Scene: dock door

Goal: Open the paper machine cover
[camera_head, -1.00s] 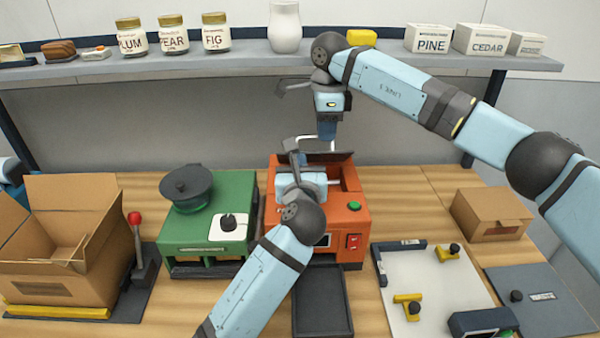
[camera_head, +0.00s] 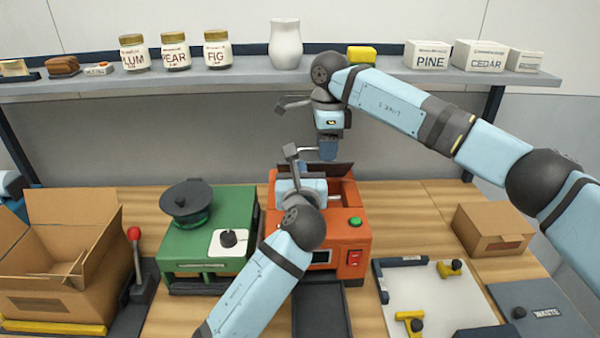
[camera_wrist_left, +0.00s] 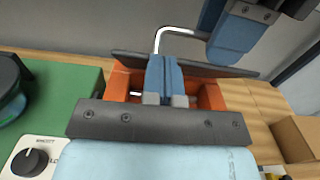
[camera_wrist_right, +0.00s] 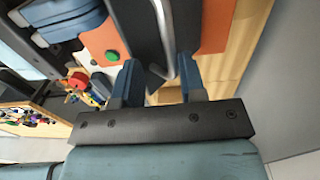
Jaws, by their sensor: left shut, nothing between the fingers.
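The orange paper machine (camera_head: 351,250) stands mid-table, its top bay showing open with a pale roller inside. Its dark cover (camera_wrist_left: 215,70) stands raised along the back of the bay in the left wrist view. A bent silver handle (camera_wrist_left: 176,32) rises from the cover; it also shows in the right wrist view (camera_wrist_right: 162,30). My left gripper (camera_wrist_left: 163,65) is shut and empty over the bay, in front of the cover; I cannot tell whether it touches it. My right gripper (camera_head: 328,150) is open behind the cover, the handle showing between its fingers in the right wrist view.
A green machine (camera_head: 207,250) with a dark pot stands close on the left. An open carton (camera_head: 60,270) is at far left. A white board (camera_head: 440,290) and a small closed box (camera_head: 493,228) are on the right. A shelf (camera_head: 250,77) with jars runs behind.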

